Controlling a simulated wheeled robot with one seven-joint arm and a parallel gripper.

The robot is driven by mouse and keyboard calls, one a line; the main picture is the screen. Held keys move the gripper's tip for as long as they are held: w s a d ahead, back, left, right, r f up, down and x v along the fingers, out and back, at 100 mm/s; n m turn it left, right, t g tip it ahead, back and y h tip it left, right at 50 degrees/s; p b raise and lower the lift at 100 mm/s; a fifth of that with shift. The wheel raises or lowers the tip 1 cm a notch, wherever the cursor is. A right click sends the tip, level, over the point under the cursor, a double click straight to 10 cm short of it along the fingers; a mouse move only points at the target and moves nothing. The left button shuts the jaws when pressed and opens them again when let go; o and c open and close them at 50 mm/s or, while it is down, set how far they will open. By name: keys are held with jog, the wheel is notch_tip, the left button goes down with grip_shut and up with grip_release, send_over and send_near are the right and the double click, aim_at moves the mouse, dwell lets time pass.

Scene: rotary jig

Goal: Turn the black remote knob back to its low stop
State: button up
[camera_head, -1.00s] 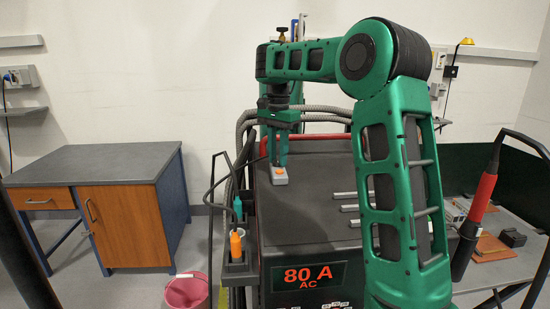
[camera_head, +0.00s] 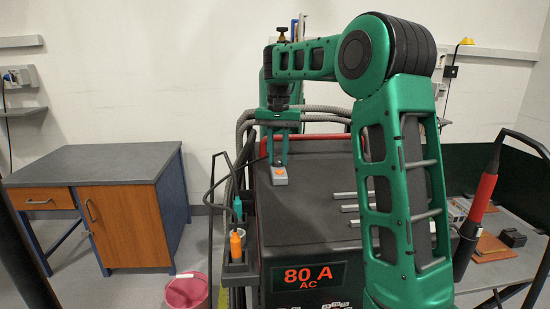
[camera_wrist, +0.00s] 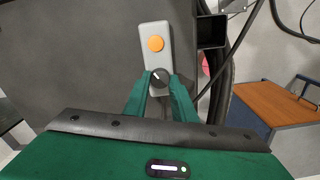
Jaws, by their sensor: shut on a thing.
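The black remote knob (camera_wrist: 159,77) sits on the grey remote box (camera_wrist: 152,35), just below its orange button (camera_wrist: 156,43) in the wrist view. A white mark on the knob points up and to the left there. My gripper (camera_wrist: 160,88) is shut on the knob, with a green finger on each side. In the head view the remote box (camera_head: 280,181) lies on top of the dark welding machine (camera_head: 315,215), and my gripper (camera_head: 279,162) reaches down onto it from above. The knob is hidden between my fingers in the head view.
The machine's front display (camera_head: 309,276) reads 80 A AC. A holder with an orange bottle (camera_head: 236,244) hangs at the machine's left side, near thick hoses. Several metal rods (camera_head: 345,208) lie on its top to the right. A cabinet (camera_head: 95,165) stands farther left.

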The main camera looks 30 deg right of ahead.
jog(key=n, duration=1.2)
jog(key=shift+s, duration=0.1)
jog(key=n, duration=0.3)
jog(key=shift+f+n, duration=0.1)
jog(key=shift+n, duration=0.2)
jog(key=n, duration=0.3)
jog(key=shift+n, duration=0.3)
jog(key=n, duration=0.3)
jog(key=shift+n, duration=0.3)
jog(key=n, duration=0.3)
jog(key=shift+n, duration=2.2)
